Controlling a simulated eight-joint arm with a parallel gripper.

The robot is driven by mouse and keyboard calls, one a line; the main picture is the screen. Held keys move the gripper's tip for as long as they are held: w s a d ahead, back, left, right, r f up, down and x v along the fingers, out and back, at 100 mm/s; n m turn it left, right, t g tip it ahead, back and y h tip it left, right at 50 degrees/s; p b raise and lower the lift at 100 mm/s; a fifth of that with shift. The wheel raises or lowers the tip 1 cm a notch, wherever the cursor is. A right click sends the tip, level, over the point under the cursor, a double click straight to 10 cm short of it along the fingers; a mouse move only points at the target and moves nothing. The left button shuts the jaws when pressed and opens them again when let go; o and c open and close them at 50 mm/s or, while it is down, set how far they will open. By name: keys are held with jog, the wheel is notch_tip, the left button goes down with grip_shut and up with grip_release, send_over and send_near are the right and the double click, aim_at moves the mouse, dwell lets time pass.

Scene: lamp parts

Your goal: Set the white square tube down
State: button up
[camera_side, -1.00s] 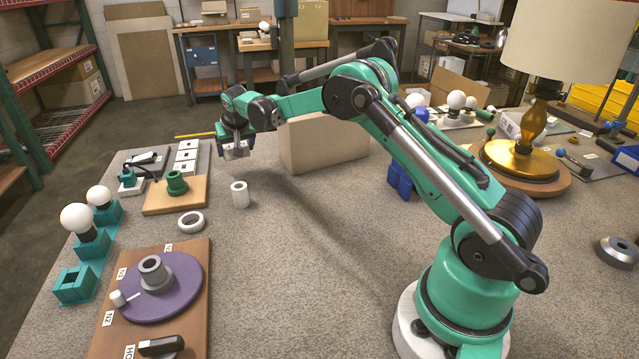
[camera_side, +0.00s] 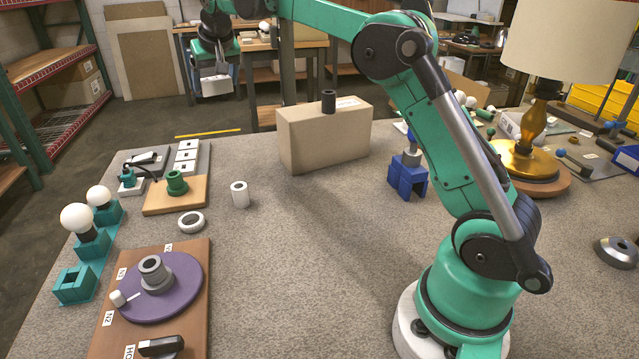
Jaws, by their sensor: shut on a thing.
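My gripper (camera_side: 212,76) is at the upper left, raised high above the far edge of the table. It points down and is shut on a small, pale, boxy piece, the white square tube (camera_side: 216,88). The jaws hide part of the tube. The tube hangs in the air, clear of the table (camera_side: 300,240) and to the left of the cardboard box.
A cardboard box (camera_side: 325,140) with a dark cylinder (camera_side: 328,102) on top stands at the table's back. A white round tube (camera_side: 240,195) and white ring (camera_side: 191,222) stand near a wooden block with a green part (camera_side: 176,183). The table's middle is clear.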

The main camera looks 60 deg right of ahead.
jog(key=s+a+f+n+y, duration=0.35)
jog(key=s+a+n, duration=0.25)
jog(key=s+a, duration=0.9)
jog(key=s+a+r+n+g+y, duration=0.3)
jog(key=s+a+n+g+y, duration=0.4)
jog(key=s+a+n, duration=1.2)
jog(key=d+f+n, duration=0.1)
jog(key=f, duration=0.5)
jog(key=w+d+f+n+g+h, duration=0.1)
jog(key=d+f, duration=0.1)
jog(key=f, duration=0.5)
jog(key=w+d+f+n, duration=0.1)
jog(key=f, duration=0.5)
jog(key=shift+w+d+f+h, duration=0.25)
jog(key=shift+d, duration=0.1)
jog(key=o, duration=1.1)
jog(key=shift+r, duration=0.1)
